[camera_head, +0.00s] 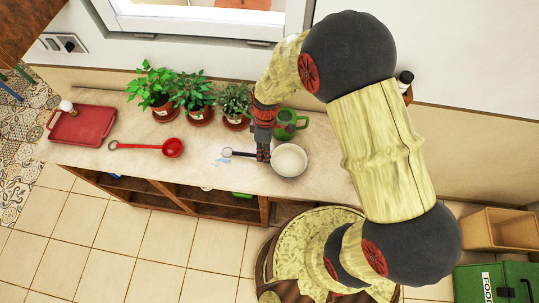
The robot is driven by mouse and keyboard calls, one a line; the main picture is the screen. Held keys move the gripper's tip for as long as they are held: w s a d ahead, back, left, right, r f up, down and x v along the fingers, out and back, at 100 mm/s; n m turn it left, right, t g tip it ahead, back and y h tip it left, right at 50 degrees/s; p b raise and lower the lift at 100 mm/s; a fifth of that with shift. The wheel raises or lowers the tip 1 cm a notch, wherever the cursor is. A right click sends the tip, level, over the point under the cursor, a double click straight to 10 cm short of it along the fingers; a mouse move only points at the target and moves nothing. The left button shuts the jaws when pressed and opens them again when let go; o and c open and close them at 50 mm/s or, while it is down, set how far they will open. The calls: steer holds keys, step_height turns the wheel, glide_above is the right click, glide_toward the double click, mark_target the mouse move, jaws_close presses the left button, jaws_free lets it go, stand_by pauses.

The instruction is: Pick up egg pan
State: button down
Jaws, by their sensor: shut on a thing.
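A small round pan with a pale inside (289,160), which looks like the egg pan, is at the right of the counter. Its dark handle points left and ends in a ring (228,152). My gripper (263,154) comes down from above and is shut on this handle, just left of the bowl part. The fingers hide the middle of the handle. I cannot tell whether the pan touches the counter. A red pan or ladle (172,148) with a long handle lies apart, further left.
Potted plants (157,100) stand along the back by the window. A green mug (286,125) is close behind the pan. A red tray (83,125) lies at the counter's left end. The counter (215,178) is bare along its front edge.

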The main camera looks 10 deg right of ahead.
steer(key=shift+r, duration=0.45)
step_height(320, 180, up, 2)
steer(key=shift+a+r+p, duration=0.1)
steer(key=shift+r+p, duration=0.15)
steer(key=shift+p, duration=0.05)
steer(key=s+a+r+p, duration=0.1)
steer(key=s+a+r, duration=0.7)
steer(key=s, duration=0.3)
steer(key=shift+a+r, duration=0.25)
steer(key=shift+r, duration=0.45)
